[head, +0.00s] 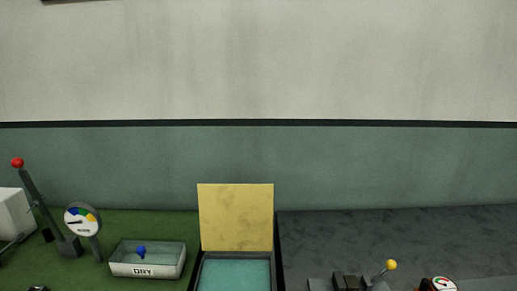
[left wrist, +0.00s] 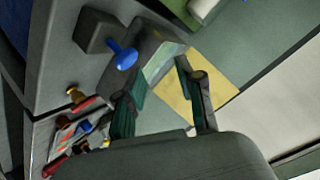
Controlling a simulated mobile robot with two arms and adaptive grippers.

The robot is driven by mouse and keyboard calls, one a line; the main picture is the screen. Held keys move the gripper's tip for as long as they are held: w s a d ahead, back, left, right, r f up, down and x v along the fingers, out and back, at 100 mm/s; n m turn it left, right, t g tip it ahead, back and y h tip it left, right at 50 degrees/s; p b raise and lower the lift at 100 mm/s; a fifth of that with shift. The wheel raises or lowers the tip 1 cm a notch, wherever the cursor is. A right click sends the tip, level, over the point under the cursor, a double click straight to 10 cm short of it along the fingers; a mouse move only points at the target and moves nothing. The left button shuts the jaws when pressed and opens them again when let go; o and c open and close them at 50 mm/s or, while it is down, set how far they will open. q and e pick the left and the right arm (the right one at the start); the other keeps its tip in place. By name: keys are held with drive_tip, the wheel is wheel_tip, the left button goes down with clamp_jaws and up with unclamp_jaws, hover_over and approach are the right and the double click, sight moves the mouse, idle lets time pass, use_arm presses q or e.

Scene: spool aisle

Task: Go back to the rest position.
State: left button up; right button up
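My left gripper (left wrist: 158,74) shows in the left wrist view, with its two dark green fingers spread apart. I see nothing held between them. The yellow panel (left wrist: 212,85) and part of a grey box show beyond the fingers. Neither gripper shows in the head view, and my right gripper is in no view.
A teal-bottomed box (head: 235,274) with a raised yellow lid (head: 236,217) is central. A yellow-knobbed lever (head: 388,269) is right.

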use_arm(q)
drive_tip(key=s+a+f+n+g, duration=0.2)
drive_tip(key=s+f+n+g, duration=0.15)
drive_tip(key=s+f, duration=0.4)
drive_tip(key=s+a+f+n+g, duration=0.2)
drive_tip(key=s+f+g, duration=0.25)
drive_tip(key=s, duration=0.55)
wheel_tip(320, 180, down, 24)
drive_tip(key=s+g, duration=0.1)
drive_tip(key=g, duration=0.1)
drive_tip(key=s+a+f+g, duration=0.1)
drive_tip(key=s+a+f, duration=0.2)
drive_tip(key=s+f, duration=1.4)
drive_tip(key=shift+s+f, duration=0.25)
drive_tip(key=shift+f, duration=0.15)
drive_tip(key=shift+m, duration=0.25)
